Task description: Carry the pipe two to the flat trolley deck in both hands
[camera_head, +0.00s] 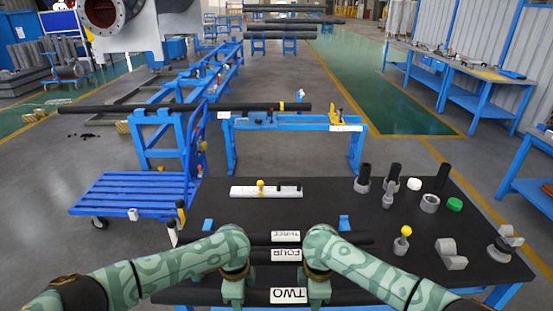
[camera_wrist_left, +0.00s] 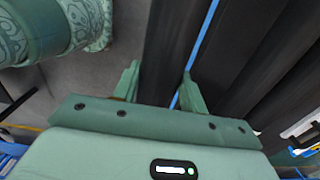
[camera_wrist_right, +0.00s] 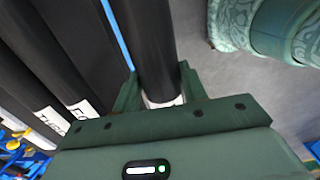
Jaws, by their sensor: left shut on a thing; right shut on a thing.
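Pipe two (camera_head: 200,297) is a long black pipe with a white TWO label, running left to right along the near edge of the black table. My left gripper (camera_head: 233,294) is shut on it left of the label, and my right gripper (camera_head: 318,292) is shut on it right of the label. The pipe also shows between the fingers in the left wrist view (camera_wrist_left: 168,45) and the right wrist view (camera_wrist_right: 147,40). Whether it touches the table cannot be told. The flat blue trolley deck (camera_head: 130,195) is empty, left of the table.
Pipe four (camera_head: 205,275) and pipe three (camera_head: 350,238) lie just beyond pipe two. Fittings, including a green cap (camera_head: 454,204), stand on the table's right side. A blue stand (camera_head: 290,123) holds a long pipe behind. Upright posts (camera_head: 172,232) stand between table and trolley.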

